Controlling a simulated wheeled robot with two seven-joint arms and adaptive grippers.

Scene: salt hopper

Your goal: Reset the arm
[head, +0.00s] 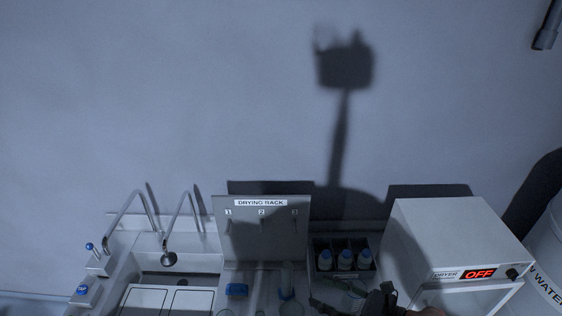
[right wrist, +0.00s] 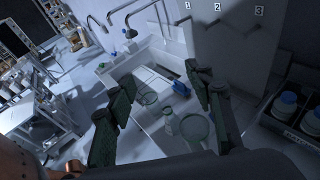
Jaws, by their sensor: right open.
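My right gripper (head: 338,293) shows at the bottom edge of the head view, in front of the rack of bottles, partly cut off by the frame. In the right wrist view its two dark green fingers (right wrist: 160,76) stand wide apart, with nothing held between them. Beyond and below the fingers are glassware and the sink area. A glass flask (right wrist: 168,122) and a round glass dish (right wrist: 195,128) stand on the counter, apart from the fingers as far as I can tell. My left gripper is in neither view.
A drying rack (head: 261,222) stands beside the sink (head: 165,281) with its taps. Blue-capped bottles (head: 345,260) sit in a dark holder. A dryer (head: 455,240) reading OFF is at the right, next to a white water barrel (head: 545,262). A blue object (head: 236,289) lies on the counter.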

